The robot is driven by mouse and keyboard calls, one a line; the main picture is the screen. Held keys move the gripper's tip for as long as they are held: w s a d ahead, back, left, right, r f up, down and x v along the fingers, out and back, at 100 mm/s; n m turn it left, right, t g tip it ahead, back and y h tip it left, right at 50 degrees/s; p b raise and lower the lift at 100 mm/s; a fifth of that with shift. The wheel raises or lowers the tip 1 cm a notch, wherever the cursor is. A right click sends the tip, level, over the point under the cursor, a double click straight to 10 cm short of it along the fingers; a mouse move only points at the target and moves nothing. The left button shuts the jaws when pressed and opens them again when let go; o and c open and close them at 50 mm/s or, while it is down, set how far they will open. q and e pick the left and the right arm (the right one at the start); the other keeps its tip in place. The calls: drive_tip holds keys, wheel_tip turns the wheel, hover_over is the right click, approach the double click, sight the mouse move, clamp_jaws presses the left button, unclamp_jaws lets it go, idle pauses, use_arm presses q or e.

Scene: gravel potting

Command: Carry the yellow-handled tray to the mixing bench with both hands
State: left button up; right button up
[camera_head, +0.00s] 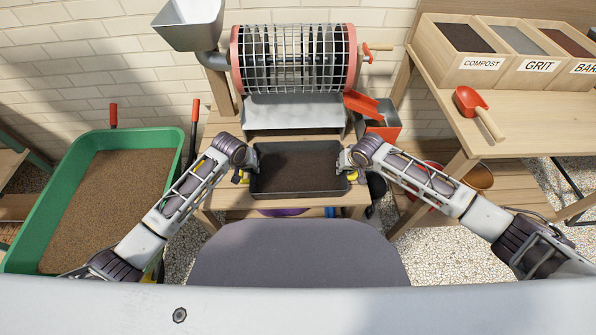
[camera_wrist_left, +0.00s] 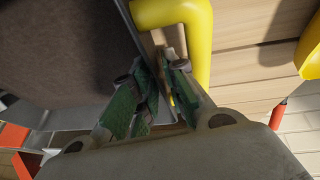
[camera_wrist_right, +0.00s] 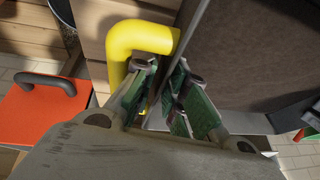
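The dark grey tray (camera_head: 298,194) holds dark brown soil and lies in the middle of the head view, over a wooden bench (camera_head: 215,195) below the drum sieve. It looks level; I cannot tell if it touches the bench. My left gripper (camera_head: 241,176) is at its left yellow handle (camera_wrist_left: 203,40), fingers close together around it. My right gripper (camera_head: 351,174) is likewise at the right yellow handle (camera_wrist_right: 140,38). The fingers hide parts of both handles. The tray wall runs right beside the fingers in both wrist views.
The drum sieve (camera_head: 295,60) with a metal chute (camera_head: 293,112) stands just behind the tray. A green trough (camera_head: 168,150) of brown material is at left. At right a wooden table carries compost, grit and bark bins (camera_head: 470,70) and a red scoop (camera_head: 470,100). An orange-red container (camera_head: 383,125) stands near the tray.

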use_arm(q)
clamp_jaws()
use_arm(e)
clamp_jaws()
